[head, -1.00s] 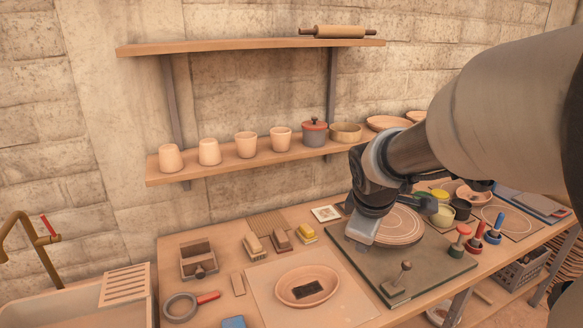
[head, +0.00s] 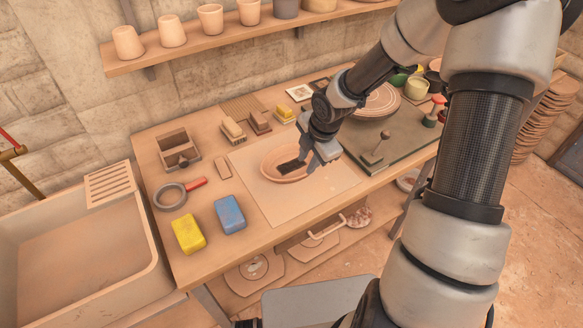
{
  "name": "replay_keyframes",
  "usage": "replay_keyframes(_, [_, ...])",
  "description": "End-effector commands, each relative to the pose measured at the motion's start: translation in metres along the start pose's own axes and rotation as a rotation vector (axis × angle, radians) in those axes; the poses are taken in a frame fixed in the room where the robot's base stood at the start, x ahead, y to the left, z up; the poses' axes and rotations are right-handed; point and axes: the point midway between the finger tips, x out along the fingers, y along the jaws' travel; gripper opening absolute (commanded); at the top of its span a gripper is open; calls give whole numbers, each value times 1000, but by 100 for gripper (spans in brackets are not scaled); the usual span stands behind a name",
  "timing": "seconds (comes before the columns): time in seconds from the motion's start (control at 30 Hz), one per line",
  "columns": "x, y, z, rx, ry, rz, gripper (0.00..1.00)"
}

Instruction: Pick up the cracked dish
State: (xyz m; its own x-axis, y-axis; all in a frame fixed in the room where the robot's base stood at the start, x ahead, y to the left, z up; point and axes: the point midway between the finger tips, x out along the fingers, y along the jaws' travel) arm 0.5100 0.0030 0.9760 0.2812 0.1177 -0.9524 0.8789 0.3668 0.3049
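A shallow oval clay dish (head: 270,168) lies on a pale mat (head: 302,204) on the workbench. The gripper hides part of the right rim.
Yellow (head: 188,234) and blue (head: 229,214) sponges and a ring-shaped tool with a red handle (head: 196,184) lie left of the mat. A wooden box (head: 178,151) and several small blocks stand behind. A board with a round plate (head: 377,101) is right. A sink (head: 80,240) is far left.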

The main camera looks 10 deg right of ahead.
Motion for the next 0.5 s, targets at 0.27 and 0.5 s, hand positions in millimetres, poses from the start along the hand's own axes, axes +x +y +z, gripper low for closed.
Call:
replay_keyframes(0.27, [28, 0, 0, 0, 0, -1, 26])
replay_keyframes(0.5, [60, -3, 3, 0, 1, -3, 26])
